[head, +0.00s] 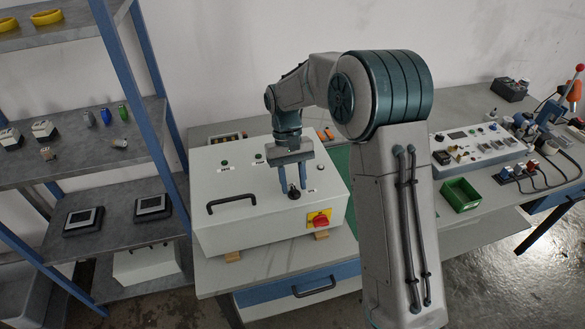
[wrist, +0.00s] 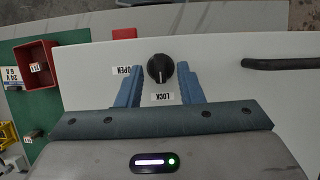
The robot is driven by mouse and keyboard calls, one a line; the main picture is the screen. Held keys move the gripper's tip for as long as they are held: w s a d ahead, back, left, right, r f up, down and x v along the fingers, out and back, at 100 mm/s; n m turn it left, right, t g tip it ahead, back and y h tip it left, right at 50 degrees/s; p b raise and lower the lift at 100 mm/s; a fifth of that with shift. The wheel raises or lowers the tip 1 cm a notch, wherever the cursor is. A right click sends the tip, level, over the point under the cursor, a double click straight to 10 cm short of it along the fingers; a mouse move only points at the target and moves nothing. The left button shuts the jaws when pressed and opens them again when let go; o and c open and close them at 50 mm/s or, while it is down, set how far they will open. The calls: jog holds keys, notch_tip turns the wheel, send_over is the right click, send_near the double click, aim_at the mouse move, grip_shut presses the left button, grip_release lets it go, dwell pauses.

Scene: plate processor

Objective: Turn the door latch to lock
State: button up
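The door latch is a round black knob (wrist: 160,68) on the top panel of the white box (head: 232,222); it also shows in the head view (head: 293,194). An OPEN label (wrist: 122,70) is on its left and a LOCK label (wrist: 163,97) is below it in the wrist view. A thin pale pointer line runs roughly up and down on the knob. My gripper (wrist: 160,70) is open, with one blue finger on each side of the knob and visible gaps between. In the head view my gripper (head: 292,187) points down over the knob. Finger height above the panel is unclear.
A black bar handle (head: 231,202) and a red-and-yellow switch (head: 319,219) are on the box. A green bin (head: 460,195) and a control panel (head: 480,143) stand to the right on the bench. A shelf rack (head: 140,152) stands left. A red bin (wrist: 36,66) shows in the wrist view.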

jog(key=b+v, duration=0.1)
jog(key=v, duration=1.2)
jog(key=shift+w+r, duration=0.15)
jog(key=shift+r, duration=0.15)
jog(key=shift+a, duration=0.1)
jog(key=s+d+r+m+t, duration=0.2)
jog(key=s+d+r+t, duration=0.2)
jog(key=s+d, duration=0.65)
jog(key=s+d+f+t, duration=0.2)
jog(key=s+d, duration=0.1)
jog(key=s, duration=0.4)
jog(key=s+d+f+m+t+y, duration=0.1)
jog(key=s+d+f, duration=0.1)
jog(key=s, duration=0.6)
jog(key=shift+s+d+f+t, duration=0.3)
jog(key=shift+d+f+t, duration=0.1)
jog(key=shift+f, duration=0.35)
jog(key=shift+o, duration=0.3)
jog(key=shift+d, duration=0.1)
